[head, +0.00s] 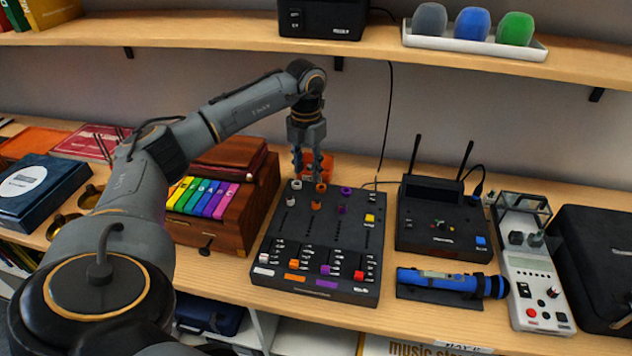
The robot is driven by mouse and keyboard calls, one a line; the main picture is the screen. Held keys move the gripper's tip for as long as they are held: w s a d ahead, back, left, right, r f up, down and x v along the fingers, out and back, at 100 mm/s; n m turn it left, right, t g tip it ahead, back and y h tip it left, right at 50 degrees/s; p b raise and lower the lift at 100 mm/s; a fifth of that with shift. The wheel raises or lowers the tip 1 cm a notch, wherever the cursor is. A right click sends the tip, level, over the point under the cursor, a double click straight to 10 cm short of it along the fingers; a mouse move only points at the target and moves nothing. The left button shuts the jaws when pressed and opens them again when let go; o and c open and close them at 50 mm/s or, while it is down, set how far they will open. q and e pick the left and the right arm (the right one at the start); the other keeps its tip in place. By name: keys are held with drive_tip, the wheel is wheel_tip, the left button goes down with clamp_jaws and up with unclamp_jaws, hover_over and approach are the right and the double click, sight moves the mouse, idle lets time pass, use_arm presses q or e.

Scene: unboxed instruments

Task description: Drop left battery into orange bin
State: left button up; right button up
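My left gripper (307,166) points down at the back edge of the black mixer, just in front of the orange bin (328,168). Its two fingers are apart, and I see nothing between them. The orange bin stands behind the mixer and is partly hidden by the gripper. A blue handheld microphone (450,281) lies in a dark cradle at the front right, with a pale yellowish strip along its top. I cannot make out a separate left battery in this view. My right gripper is not in view.
The black mixer (333,226) with coloured knobs fills the middle. A wooden box with coloured keys (203,197) stands left of it. A black wireless receiver (440,218) with two antennas is right. A shelf (190,32) runs above, and a cable hangs behind.

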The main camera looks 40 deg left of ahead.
use_arm(q)
drive_tip(key=s+d+m, duration=0.2)
drive_tip(key=d+m, duration=0.6)
drive_tip(key=m, duration=0.1)
drive_tip(key=s+d+f+m, duration=0.1)
drive_tip(key=s+d+m, duration=0.2)
drive_tip(key=d+m, duration=0.5)
drive_tip(key=shift+s+d+m+b, duration=0.15)
drive_tip(key=shift+s+m+b, duration=0.15)
drive_tip(key=shift+m, duration=1)
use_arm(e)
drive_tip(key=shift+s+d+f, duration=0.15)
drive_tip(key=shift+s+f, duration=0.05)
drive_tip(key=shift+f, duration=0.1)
